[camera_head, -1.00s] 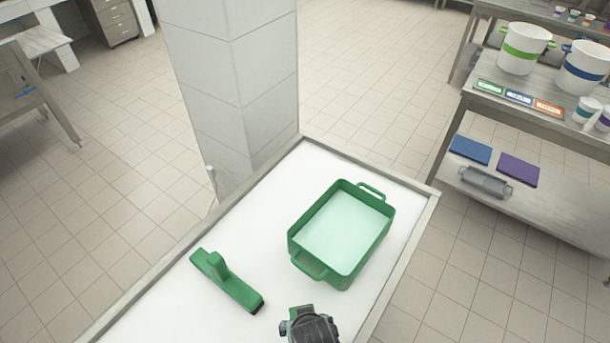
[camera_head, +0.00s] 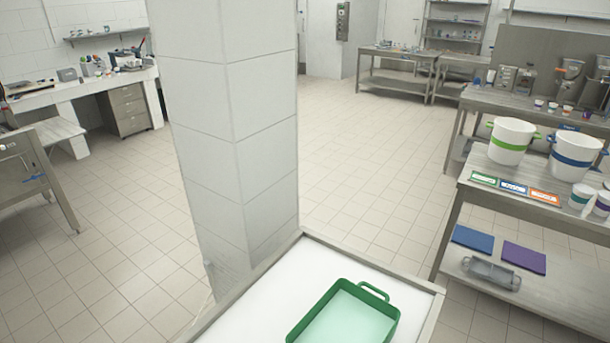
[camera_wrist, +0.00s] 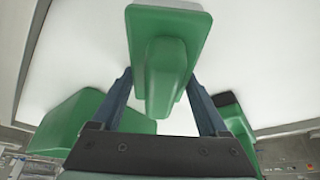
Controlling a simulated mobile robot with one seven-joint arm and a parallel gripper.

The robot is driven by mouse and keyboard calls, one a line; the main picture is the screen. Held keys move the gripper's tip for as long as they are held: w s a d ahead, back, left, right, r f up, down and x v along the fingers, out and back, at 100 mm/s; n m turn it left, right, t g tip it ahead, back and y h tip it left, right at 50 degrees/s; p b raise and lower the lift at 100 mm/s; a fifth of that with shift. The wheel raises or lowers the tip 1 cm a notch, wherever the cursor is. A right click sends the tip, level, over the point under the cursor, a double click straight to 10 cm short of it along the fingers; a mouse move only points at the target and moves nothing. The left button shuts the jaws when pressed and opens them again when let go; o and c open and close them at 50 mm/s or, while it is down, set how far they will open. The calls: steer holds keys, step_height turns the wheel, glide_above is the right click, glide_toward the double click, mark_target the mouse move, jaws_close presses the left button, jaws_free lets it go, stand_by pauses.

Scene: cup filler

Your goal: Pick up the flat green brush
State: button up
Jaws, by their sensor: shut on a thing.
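The flat green brush (camera_wrist: 190,22) shows in the wrist view as a rectangular green plate with a thick, rounded grip. My gripper (camera_wrist: 161,84) is shut on it, with one dark finger on each side of the grip. The brush's underside is hidden. My gripper and the brush are out of the head view.
A green tray (camera_head: 314,312) with a handle stands on the white table (camera_head: 256,317), cut off below. Green shapes flank my gripper in the wrist view: one at left (camera_wrist: 88,128), one with a black edge at right (camera_wrist: 237,122). A pale pillar (camera_head: 225,120) stands behind.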

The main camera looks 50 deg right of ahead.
steer(key=c, duration=0.3)
steer(key=shift+r, duration=5.05)
steer(key=shift+c, duration=0.2)
